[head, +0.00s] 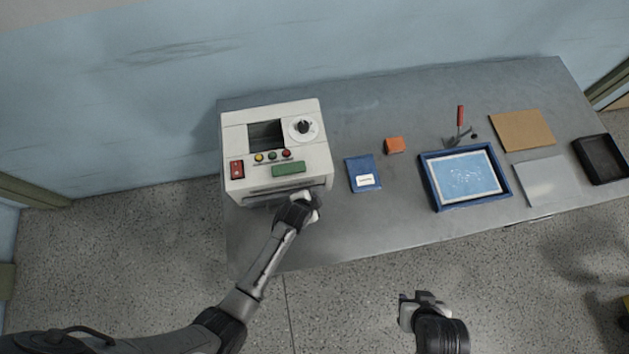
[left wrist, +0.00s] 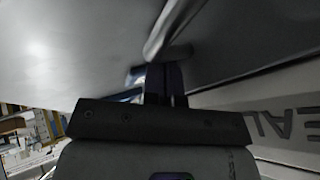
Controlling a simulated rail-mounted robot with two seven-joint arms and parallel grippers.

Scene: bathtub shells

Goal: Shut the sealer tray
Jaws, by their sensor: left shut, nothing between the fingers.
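The sealer (head: 235,140) is a white box with a dark window, a dial, coloured buttons and a red switch, at the left end of the table. Its tray (head: 258,199) shows as a narrow strip low on its front edge; my left gripper hides its right part, and I cannot tell how far it stands out. My left gripper (head: 312,205) is shut and empty at the sealer's front right corner. In the left wrist view its fingers (left wrist: 165,82) are together, close to a grey surface; contact is unclear. My right gripper (head: 422,297) is in front of the table, its opening unclear.
On the grey table (head: 330,235) lie a blue packet (head: 362,168), an orange block (head: 394,145), a blue-framed tray (head: 433,192), a red-handled tool (head: 460,117), a brown board (head: 522,130), a pale sheet (head: 546,180) and a black tray (head: 583,158). The table's front middle is clear.

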